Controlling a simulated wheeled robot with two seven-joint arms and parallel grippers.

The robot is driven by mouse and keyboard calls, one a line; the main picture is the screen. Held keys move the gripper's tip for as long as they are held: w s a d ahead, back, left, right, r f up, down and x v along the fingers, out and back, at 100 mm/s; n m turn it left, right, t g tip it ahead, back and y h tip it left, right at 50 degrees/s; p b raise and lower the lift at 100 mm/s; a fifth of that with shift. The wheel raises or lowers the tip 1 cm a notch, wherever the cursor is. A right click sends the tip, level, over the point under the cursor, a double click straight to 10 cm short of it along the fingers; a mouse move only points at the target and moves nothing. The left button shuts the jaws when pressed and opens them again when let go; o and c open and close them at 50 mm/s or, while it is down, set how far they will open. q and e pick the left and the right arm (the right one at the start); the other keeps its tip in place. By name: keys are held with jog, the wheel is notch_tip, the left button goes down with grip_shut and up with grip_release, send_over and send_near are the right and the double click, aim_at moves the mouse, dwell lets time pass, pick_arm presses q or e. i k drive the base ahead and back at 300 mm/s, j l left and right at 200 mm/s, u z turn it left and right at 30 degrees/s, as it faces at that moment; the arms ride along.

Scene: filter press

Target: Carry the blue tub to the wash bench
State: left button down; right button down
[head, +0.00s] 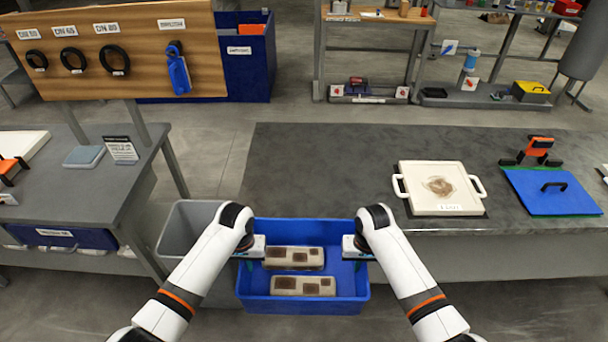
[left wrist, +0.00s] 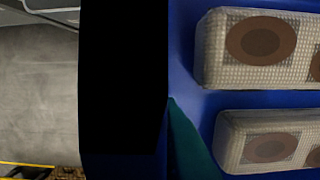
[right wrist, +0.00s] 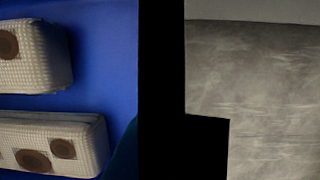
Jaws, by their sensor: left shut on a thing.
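The blue tub (head: 300,306) is low in the middle of the head view, in front of the grey counter. It holds two pale, brown-stained filter pieces (head: 293,258), (head: 303,285). My left gripper (head: 244,262) is shut on the tub's left wall. My right gripper (head: 362,264) is at the right wall; its fingertips are hidden, so I cannot tell whether it is shut. The tub's blue inside also shows in the left wrist view (left wrist: 190,95) and right wrist view (right wrist: 105,60). I cannot tell what is under the tub. No wash bench label is readable.
A grey bin (head: 182,232) is close on the tub's left. The grey counter (head: 300,180) bears a white plate with handles (head: 440,188) and a blue plate (head: 552,192). The counter's left half is clear.

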aim_at(304, 187)
jog(key=i, duration=1.25)
